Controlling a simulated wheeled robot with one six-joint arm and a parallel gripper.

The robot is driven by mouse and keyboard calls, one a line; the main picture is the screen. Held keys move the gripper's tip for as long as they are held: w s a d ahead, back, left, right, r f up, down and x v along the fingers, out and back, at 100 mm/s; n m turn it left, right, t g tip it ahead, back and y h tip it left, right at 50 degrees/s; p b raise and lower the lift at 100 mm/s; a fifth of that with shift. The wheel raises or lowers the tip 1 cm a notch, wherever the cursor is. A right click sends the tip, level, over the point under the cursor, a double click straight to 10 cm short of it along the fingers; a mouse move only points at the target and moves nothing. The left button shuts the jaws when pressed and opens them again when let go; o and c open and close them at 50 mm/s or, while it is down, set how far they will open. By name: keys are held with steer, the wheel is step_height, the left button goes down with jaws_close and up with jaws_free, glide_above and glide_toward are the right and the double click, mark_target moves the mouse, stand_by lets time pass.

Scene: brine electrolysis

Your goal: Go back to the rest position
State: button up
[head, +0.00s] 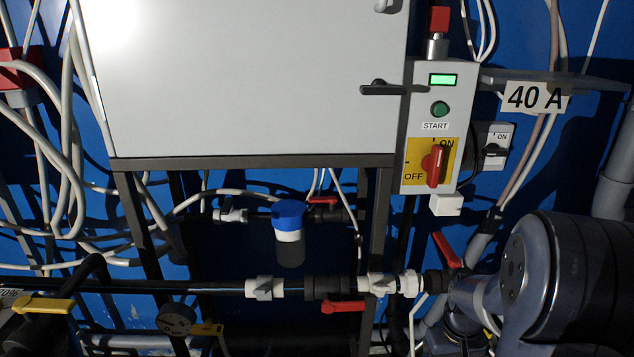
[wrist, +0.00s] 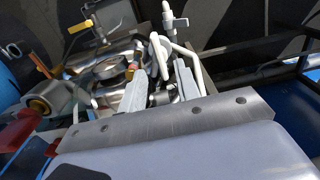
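My gripper (wrist: 160,69) shows in the wrist view, with two pale grey fingers standing apart and no object clearly held between them. Pipes, fittings and valve handles lie beyond the fingertips; I cannot tell how far off they are. In the head view, part of my arm fills the lower right, in front of the pipework. My gripper does not show there.
A grey control box (head: 422,110) has a lit green display, a green START button and a red rotary switch (head: 433,166). A large grey cabinet (head: 245,75) is to its left. Pipes with red-handled valves (head: 343,307) run below. Loose cables hang at left.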

step_height(320, 180, up, 6)
step_height(320, 180, down, 11)
steer(key=shift+r+b, duration=0.15)
steer(key=shift+b, duration=0.6)
steer(key=shift+r+m, duration=0.1)
steer(key=shift+m, duration=0.2)
steer(key=m, duration=0.4)
steer(key=shift+m, duration=0.3)
steer(key=m+b, duration=0.1)
steer(key=m, duration=0.4)
steer(key=shift+r+m, duration=0.1)
steer(key=shift+m, duration=0.2)
